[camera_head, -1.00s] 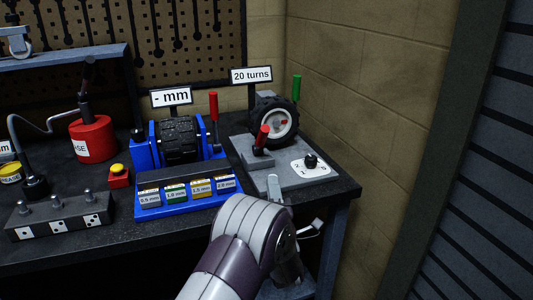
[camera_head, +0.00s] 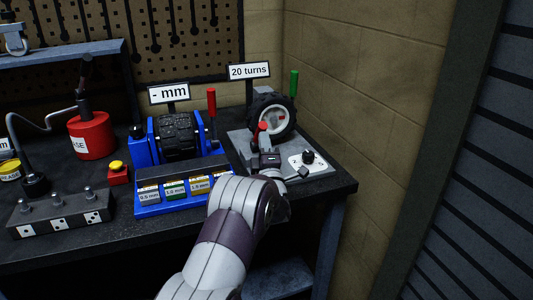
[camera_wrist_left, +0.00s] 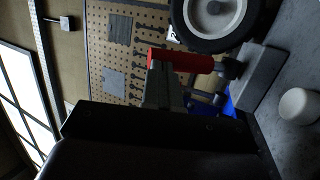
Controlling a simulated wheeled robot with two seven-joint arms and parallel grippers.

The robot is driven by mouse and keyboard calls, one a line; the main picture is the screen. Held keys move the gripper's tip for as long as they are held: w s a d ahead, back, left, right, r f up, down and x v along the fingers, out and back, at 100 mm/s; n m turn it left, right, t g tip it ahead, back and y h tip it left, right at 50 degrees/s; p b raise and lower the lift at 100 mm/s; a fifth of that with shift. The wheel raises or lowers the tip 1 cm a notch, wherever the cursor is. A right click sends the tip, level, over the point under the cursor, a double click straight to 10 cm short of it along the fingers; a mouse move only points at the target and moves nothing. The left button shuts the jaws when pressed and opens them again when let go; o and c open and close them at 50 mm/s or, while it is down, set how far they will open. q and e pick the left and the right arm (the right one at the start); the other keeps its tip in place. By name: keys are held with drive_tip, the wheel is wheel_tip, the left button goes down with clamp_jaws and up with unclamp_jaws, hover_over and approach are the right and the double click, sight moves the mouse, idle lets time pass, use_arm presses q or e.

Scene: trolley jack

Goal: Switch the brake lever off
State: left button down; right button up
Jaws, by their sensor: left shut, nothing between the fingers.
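A short red-handled lever (camera_head: 261,128) stands on the grey base plate (camera_head: 238,142) in front of the wheel (camera_head: 272,118). A green-handled lever (camera_head: 293,84) stands upright behind the wheel, and a taller red lever (camera_head: 212,103) stands on the blue device. I cannot tell from labels which is the brake lever. My left gripper (camera_head: 268,155) is shut and empty, close by the short red lever. In the wrist view the red handle (camera_wrist_left: 185,61) lies across the fingertips (camera_wrist_left: 162,75); contact is unclear. My right gripper is out of view.
A black knob (camera_head: 308,156) on a white dial is just right of the gripper. The blue device (camera_head: 140,153) with several labelled blocks is to the left. A brick wall (camera_head: 350,70) closes the right side. A "20 turns" sign (camera_head: 249,71) stands behind.

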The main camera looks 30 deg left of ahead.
use_arm(q)
drive_tip(key=shift+w+a+r, duration=0.15)
drive_tip(key=shift+w+a, duration=0.05)
drive_tip(key=shift+w, duration=0.05)
drive_tip(key=shift+r, duration=0.15)
drive_tip(key=shift+w+a+r+g+p, duration=0.2)
drive_tip(key=shift+r+g+p, duration=0.25)
drive_tip(key=shift+p, duration=0.25)
drive_tip(key=w+a+r+g+h+p, duration=0.1)
drive_tip(key=p, duration=0.2)
drive_tip(key=a+r+g+h+p, duration=0.1)
drive_tip(key=r+p, duration=0.1)
drive_tip(key=p, duration=0.1)
drive_tip(key=w+a+r+n+g+h+p, duration=0.1)
drive_tip(key=p, duration=0.2)
drive_tip(key=shift+w+a+r+g, duration=0.15)
drive_tip(key=shift+w+r+g, duration=0.1)
drive_tip(key=shift+w+r, duration=0.1)
drive_tip(key=w+a+g+h+p, duration=0.1)
drive_tip(key=a+p, duration=0.1)
drive_tip(key=p, duration=0.2)
drive_tip(key=w+a+g+h+p, duration=0.1)
drive_tip(key=w+a+p, duration=0.1)
drive_tip(key=p, duration=0.3)
drive_tip(key=shift+w+f+n+g, duration=0.1)
drive_tip(key=shift+w+n+g, duration=0.05)
drive_tip(key=shift+n+g, duration=0.25)
drive_tip(key=shift+p, duration=0.35)
